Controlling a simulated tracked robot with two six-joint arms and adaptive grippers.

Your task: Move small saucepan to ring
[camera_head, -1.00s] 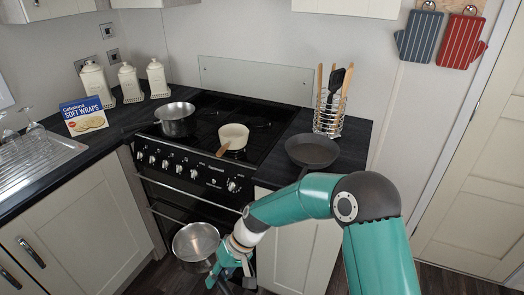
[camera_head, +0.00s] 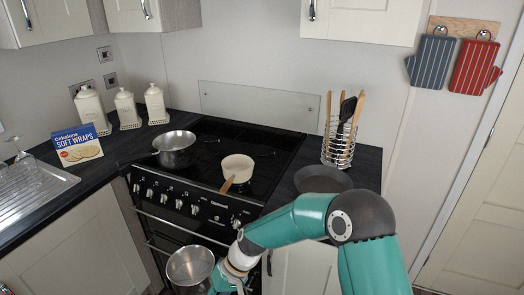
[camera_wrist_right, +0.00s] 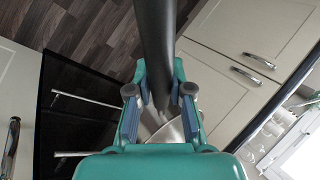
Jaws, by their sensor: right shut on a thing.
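The small steel saucepan (camera_head: 190,264) is in the air in front of the cooker, below the hob's level. My right gripper (camera_head: 224,287), low in the head view, is shut on its black handle (camera_wrist_right: 155,50); the right wrist view shows the handle between the fingers. The pan body (camera_wrist_right: 168,132) is mostly hidden there by my gripper. The black hob (camera_head: 205,168) has a steel pot (camera_head: 174,156) on its left and a cream pan (camera_head: 238,170) with a wooden handle at its front right. Ring markings are faint. My left gripper is not in view.
A dark frying pan (camera_head: 322,179) sits on the counter right of the hob, partly behind my right arm. A wire utensil holder (camera_head: 338,150) stands behind it. The cooker's knobs (camera_head: 180,204) and front rail are near the held pan. The hob's back right is free.

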